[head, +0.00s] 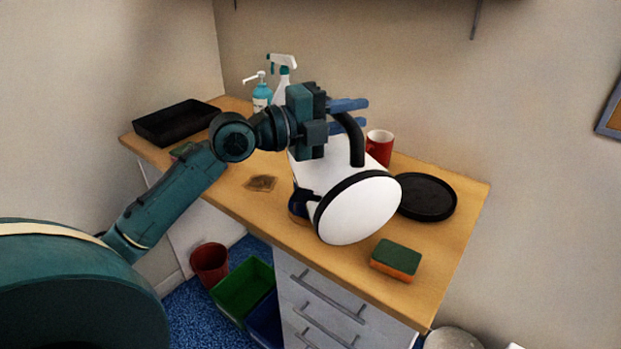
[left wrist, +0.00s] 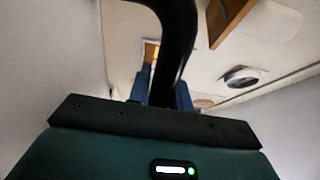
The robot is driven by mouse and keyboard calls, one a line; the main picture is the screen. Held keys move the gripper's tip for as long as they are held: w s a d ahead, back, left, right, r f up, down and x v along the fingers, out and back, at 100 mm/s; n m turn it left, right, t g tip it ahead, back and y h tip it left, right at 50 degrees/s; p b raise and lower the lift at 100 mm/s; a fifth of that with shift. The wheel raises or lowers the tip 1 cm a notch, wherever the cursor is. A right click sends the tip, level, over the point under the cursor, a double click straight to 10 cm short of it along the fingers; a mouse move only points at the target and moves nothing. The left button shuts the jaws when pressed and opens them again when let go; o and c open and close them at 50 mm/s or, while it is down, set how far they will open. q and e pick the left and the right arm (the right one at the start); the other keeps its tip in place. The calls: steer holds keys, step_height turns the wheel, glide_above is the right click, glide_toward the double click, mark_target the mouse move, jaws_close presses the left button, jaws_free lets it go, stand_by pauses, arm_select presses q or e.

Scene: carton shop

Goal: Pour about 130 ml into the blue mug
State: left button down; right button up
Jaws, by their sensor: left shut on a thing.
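A white jug (head: 357,212) with a black handle (head: 355,140) and black base ring is held over the counter. It is strongly tilted, with its flat white base towards the head camera; its spout and any liquid are hidden. My left gripper (head: 348,115) is shut on the handle, and the left wrist view shows the black handle (left wrist: 177,45) between the blue fingers. The blue mug (head: 297,205) seems to be the dark blue piece beside the jug's lower left; the jug hides most of it. I cannot tell whether liquid flows. My right gripper is not in view.
A red mug (head: 379,147) and black round tray (head: 427,197) stand right of the jug. A green-orange sponge (head: 396,260) lies near the front. A spray bottle (head: 283,82), pump bottle (head: 262,95) and black tray (head: 178,123) are at the back left. A brown patch (head: 261,183) marks the counter.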

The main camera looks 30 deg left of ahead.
mark_target(370, 168)
arm_select(q)
steer(key=shift+w+a+r+n, duration=0.25)
steer(key=shift+a+r+n, duration=0.05)
steer(key=shift+a+r, duration=0.2)
stand_by(1.0)
steer(key=s+d+f+m, duration=0.1)
steer(key=d, duration=0.1)
steer(key=s+d+f+m, duration=0.2)
steer(key=s+d, duration=0.1)
steer(key=shift+d+f, duration=0.3)
steer(key=shift+s+d+f+m, duration=0.1)
steer(key=shift+d+f+m, duration=0.15)
steer(key=shift+m, duration=0.25)
steer(key=shift+s+d+f+b, duration=0.1)
steer(key=shift+s+d+b, duration=0.1)
steer(key=shift+b, duration=0.15)
steer(key=shift+d+m, duration=0.15)
steer(key=shift+m, duration=0.15)
stand_by(0.6)
